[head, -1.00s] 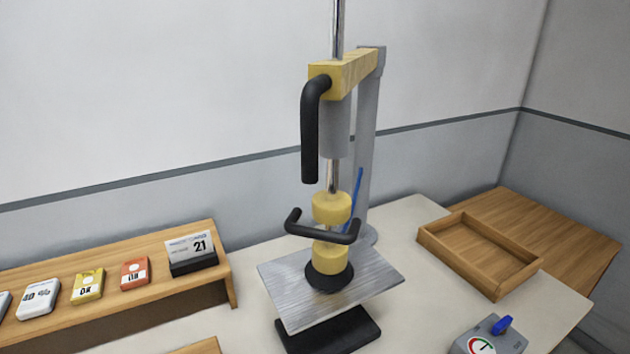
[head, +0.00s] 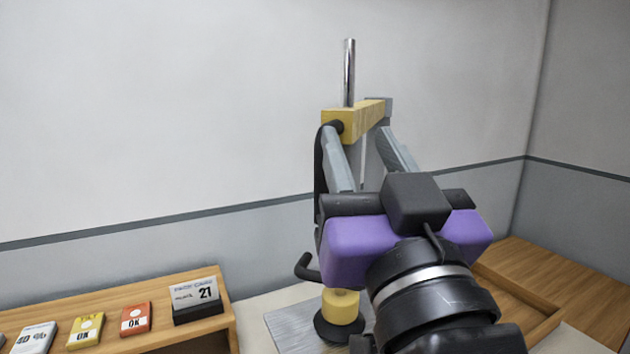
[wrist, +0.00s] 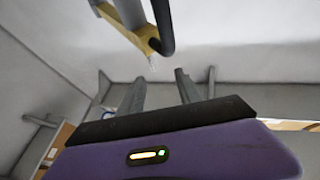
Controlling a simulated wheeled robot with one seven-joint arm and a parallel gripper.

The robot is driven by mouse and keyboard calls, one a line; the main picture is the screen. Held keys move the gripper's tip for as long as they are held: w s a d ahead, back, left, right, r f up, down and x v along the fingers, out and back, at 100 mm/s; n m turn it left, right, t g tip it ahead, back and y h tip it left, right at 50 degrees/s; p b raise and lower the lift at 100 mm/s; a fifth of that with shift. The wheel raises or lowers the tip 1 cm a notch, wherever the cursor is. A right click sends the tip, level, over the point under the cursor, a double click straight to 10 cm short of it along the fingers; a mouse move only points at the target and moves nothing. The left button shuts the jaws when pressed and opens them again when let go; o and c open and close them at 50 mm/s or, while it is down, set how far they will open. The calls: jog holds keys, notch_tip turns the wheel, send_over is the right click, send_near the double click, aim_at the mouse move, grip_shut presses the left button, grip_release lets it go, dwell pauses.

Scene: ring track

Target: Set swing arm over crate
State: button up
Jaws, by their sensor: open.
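The swing arm (head: 358,115) is a yellow wooden bar at the top of a grey post, with a steel rod (head: 349,70) through it. Its black handle (head: 319,165) hangs at the bar's left end, partly covered by a finger. In the wrist view the bar (wrist: 148,45) and handle (wrist: 165,25) lie beyond my fingertips. My gripper (head: 365,145) is open and empty, its grey fingers pointing up toward the bar; whether they touch the handle I cannot tell.
Below the swing arm, a yellow weight (head: 340,306) stands on a grey metal plate (head: 285,320), beside a black curved handle (head: 306,268). A wooden shelf (head: 190,333) with several labelled blocks and a calendar (head: 197,296) is at the left. Walls stand behind.

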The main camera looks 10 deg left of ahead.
aim_at(317, 176)
jog(key=f+g, duration=0.1)
jog(key=w+a+f+n+g, duration=0.1)
jog(key=f+g, duration=0.1)
jog(key=a+f+g, duration=0.1)
jog(key=f+g, duration=0.1)
jog(key=shift+w+a+f, duration=0.1)
jog(key=shift+w+a, duration=0.05)
jog(key=shift+a, duration=0.1)
jog(key=shift+n, duration=0.3)
jog(key=shift+p+x, duration=0.55)
jog(key=shift+x, duration=3.3)
jog(key=shift+f, duration=0.1)
grip_shut()
